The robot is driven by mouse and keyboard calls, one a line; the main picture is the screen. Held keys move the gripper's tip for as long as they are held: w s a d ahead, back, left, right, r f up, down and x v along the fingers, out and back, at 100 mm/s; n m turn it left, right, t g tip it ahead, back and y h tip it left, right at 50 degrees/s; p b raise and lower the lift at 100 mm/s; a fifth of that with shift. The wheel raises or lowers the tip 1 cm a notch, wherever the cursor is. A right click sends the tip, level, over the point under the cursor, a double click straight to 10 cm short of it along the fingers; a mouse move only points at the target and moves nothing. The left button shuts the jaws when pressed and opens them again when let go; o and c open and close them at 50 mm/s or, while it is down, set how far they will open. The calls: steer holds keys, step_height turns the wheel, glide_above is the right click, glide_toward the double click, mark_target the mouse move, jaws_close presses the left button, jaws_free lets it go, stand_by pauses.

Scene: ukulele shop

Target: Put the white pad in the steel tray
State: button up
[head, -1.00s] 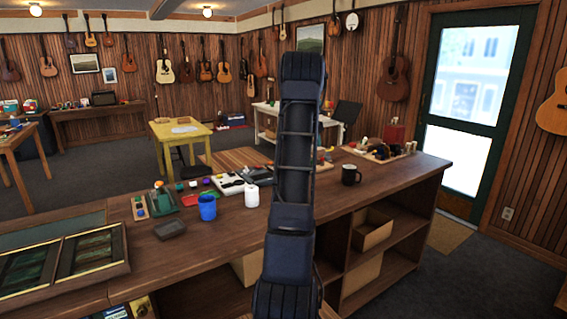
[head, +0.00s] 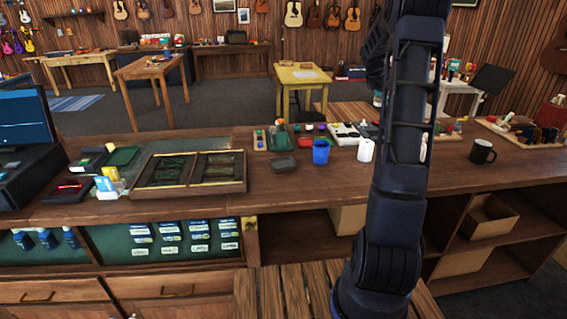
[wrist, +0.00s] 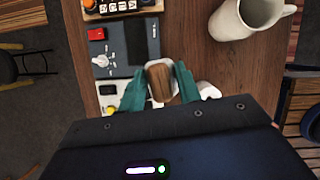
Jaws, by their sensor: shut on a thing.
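In the wrist view my gripper (wrist: 160,88) has its two teal fingers closed on a small block with pale edges and a brown face. It appears to be the white pad (wrist: 160,80), partly hidden between the fingers. In the head view a small dark grey shallow tray (head: 284,164) lies on the counter, left of a blue cup; it looks empty and may be the steel tray. My arm rises at the right of the head view, and my gripper cannot be made out there.
On the counter (head: 320,188) stand the blue cup (head: 321,152), a white container (head: 366,150) and a black mug (head: 482,152). A framed display case (head: 190,170) lies left of the tray.

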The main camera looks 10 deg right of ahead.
steer(key=a, duration=1.6)
steer(key=m, duration=0.2)
glide_above(287, 165)
steer(key=a, duration=0.2)
steer(key=shift+g, duration=0.3)
steer(key=f, duration=1.9)
steer(key=shift+s+d+f, duration=0.15)
steer(key=shift+d+f, duration=0.05)
steer(key=shift+f, duration=0.15)
steer(key=o, duration=0.7)
steer(key=v, duration=1.2)
steer(key=shift+d+r, duration=0.1)
steer(key=shift+r, duration=0.2)
